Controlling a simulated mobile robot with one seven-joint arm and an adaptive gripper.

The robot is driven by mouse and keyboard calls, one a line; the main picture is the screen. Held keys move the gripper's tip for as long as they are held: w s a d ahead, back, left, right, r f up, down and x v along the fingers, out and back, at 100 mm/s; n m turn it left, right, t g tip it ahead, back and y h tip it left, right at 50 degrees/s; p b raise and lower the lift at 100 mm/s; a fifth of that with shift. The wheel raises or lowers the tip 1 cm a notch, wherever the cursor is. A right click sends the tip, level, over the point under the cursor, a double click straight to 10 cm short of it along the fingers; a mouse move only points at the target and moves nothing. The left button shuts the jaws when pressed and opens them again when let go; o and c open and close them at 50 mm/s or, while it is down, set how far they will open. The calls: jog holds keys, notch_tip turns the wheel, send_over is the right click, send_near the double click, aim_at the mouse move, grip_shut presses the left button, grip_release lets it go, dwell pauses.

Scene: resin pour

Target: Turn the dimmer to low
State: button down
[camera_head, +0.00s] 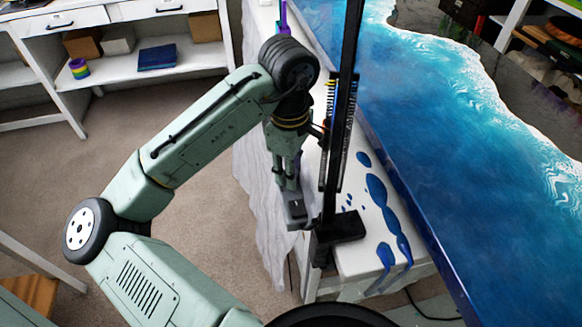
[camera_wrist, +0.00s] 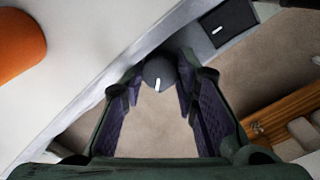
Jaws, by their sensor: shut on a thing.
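The dimmer is a round dark knob (camera_wrist: 153,70) with a short white pointer mark, seen in the wrist view at the edge of a pale surface. Its mark points down in that picture. My gripper (camera_wrist: 158,80) has its two purple-padded fingers on either side of the knob and is shut on it. In the head view my gripper (camera_head: 296,215) reaches down beside the white table's left edge; the knob cannot be made out there.
A black panel (camera_wrist: 229,22) with a white mark sits right of the knob. An orange object (camera_wrist: 18,45) lies upper left. In the head view a black upright stand (camera_head: 338,130) rises close to my gripper. Blue resin spills (camera_head: 377,190) and the blue resin slab (camera_head: 450,130) lie right.

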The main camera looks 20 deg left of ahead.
jog(key=c, duration=1.5)
grip_release()
jog(key=shift+c, duration=0.2)
notch_tip(320, 180, up, 12)
jog(key=shift+s, duration=0.2)
jog(key=shift+a, duration=0.1)
